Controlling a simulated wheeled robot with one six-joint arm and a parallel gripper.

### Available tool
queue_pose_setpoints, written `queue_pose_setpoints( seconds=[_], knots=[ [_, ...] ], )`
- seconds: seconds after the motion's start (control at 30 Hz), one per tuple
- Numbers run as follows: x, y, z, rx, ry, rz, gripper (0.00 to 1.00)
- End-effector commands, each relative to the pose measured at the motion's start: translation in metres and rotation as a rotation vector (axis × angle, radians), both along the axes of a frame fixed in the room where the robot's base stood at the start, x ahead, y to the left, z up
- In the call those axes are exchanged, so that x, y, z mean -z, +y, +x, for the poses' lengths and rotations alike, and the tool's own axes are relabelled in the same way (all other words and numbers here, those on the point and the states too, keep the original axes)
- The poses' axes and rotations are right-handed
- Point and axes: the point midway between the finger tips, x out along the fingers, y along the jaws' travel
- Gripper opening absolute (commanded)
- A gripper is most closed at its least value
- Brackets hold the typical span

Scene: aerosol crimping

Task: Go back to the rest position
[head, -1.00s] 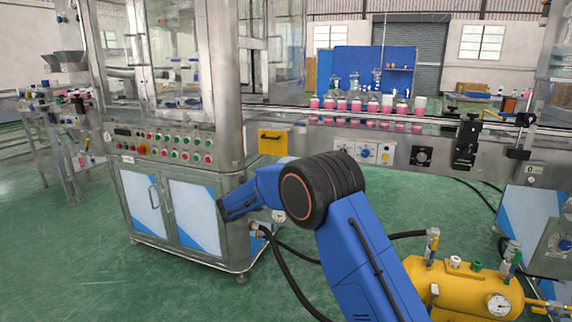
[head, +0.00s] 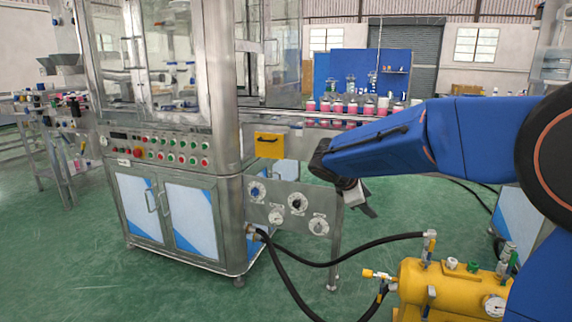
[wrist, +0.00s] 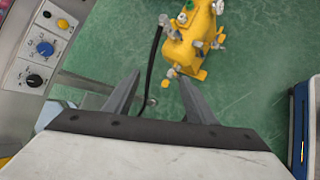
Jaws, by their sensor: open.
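My gripper (head: 362,203) hangs at the end of my blue arm in the head view, in front of the conveyor and to the right of the panel with dials. In the wrist view my gripper (wrist: 158,85) shows two grey fingers spread well apart. Nothing is between them, and green floor shows in the gap. The gripper is clear of the machine.
A yellow tank (head: 440,285) with a gauge stands low at the right, with black hoses running left; it also shows in the wrist view (wrist: 195,40). The steel machine cabinet (head: 125,190) is at the left. Pink bottles (head: 352,107) line the conveyor. Green floor (head: 400,225) is open below my arm.

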Motion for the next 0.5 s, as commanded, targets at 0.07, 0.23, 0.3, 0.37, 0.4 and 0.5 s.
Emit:
queue_pose_setpoints(
  seconds=[0.07,0.23,0.3,0.37,0.4,0.5],
  knots=[
    [-0.004,-0.016,-0.028,0.069,-0.026,0.072,0.51],
    [-0.004,-0.039,-0.087,0.218,-0.079,0.229,0.51],
    [-0.003,-0.047,-0.111,0.281,-0.101,0.293,0.51],
    [-0.001,-0.052,-0.132,0.336,-0.12,0.347,0.51],
    [0.0,-0.056,-0.145,0.372,-0.134,0.384,0.51],
    [0.005,-0.061,-0.178,0.464,-0.166,0.474,0.51]
  ],
)
